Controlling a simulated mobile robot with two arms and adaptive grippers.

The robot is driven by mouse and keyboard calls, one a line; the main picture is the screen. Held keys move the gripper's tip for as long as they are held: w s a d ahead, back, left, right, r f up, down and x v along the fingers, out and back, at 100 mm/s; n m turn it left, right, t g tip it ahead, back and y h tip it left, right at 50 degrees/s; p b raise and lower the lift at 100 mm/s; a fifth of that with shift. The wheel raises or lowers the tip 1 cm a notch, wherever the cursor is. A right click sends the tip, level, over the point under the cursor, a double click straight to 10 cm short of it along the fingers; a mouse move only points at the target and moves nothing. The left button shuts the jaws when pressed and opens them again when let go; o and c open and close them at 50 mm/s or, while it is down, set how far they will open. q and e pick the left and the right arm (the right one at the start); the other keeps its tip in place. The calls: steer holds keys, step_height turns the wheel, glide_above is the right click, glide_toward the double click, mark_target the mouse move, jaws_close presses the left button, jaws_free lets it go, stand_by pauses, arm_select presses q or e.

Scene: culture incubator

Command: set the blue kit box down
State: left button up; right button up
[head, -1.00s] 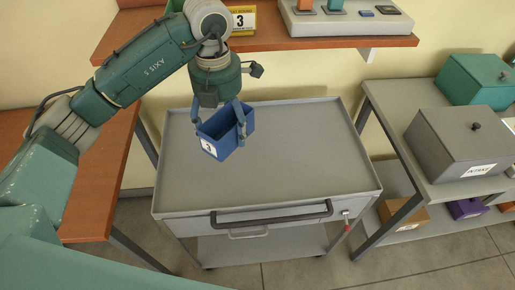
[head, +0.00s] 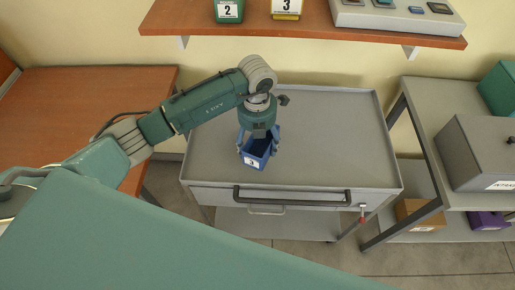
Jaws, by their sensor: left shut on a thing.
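The blue kit box (head: 255,161) is an open-topped bin with a white label reading 3 on its front. My left gripper (head: 259,146) is shut on it from above, over the left front part of the grey cart top (head: 330,150). Whether the box's bottom touches the cart top or hangs just above it I cannot tell. The gripper hides part of the box's rim. My right gripper is not in view.
The cart top is otherwise bare, with a low raised rim and a dark front handle (head: 292,197). A wooden wall shelf (head: 300,29) hangs behind it. A brown table (head: 75,115) stands left; a grey rack (head: 450,130) with lidded boxes stands right.

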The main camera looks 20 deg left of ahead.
mark_target(257, 149)
arm_select(q)
step_height(257, 149, down, 4)
steer(key=shift+p, duration=0.5)
steer(key=shift+f, duration=0.4)
steer(key=shift+f, duration=0.15)
steer(key=o, duration=1.2)
